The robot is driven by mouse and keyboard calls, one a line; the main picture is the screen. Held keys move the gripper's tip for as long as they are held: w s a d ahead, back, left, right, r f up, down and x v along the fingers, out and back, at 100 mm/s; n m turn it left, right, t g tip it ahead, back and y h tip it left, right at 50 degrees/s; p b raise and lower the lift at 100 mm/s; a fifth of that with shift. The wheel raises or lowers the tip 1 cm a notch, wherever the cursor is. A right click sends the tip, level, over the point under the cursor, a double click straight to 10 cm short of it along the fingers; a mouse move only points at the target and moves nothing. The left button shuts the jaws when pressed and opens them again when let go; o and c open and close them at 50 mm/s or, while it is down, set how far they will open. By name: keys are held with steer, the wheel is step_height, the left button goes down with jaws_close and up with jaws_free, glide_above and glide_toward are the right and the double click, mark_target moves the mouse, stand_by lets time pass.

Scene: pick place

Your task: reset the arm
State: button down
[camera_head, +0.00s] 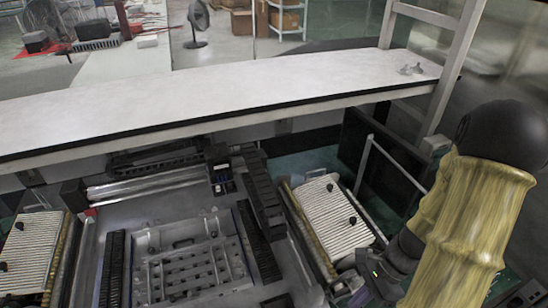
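My arm (468,215) shows at the right of the head view, in a yellow sleeve with a round black joint at its top. It hangs down toward the bottom edge.
A long white table (235,92) crosses the view, with a small grey object (411,69) at its right end. Below it is a grey metal fixture (188,262), with a ribbed white panel (330,218) close left of my arm. A metal frame post (455,75) stands behind the arm.

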steer(key=w+a+r+n+t+h, duration=0.2)
steer(key=r+n, duration=0.3)
steer(key=n, duration=0.3)
steer(key=w+a+r+n+t+h, duration=0.2)
steer(key=w+r+n+t+h, duration=0.1)
steer(key=r+n, duration=0.3)
steer(key=w+n+h, duration=0.1)
steer(key=n, duration=0.1)
steer(key=shift+w+a+r+n+t, duration=0.2)
steer(key=shift+w+a+n+t, duration=0.05)
steer(key=shift+a+n+t, duration=0.05)
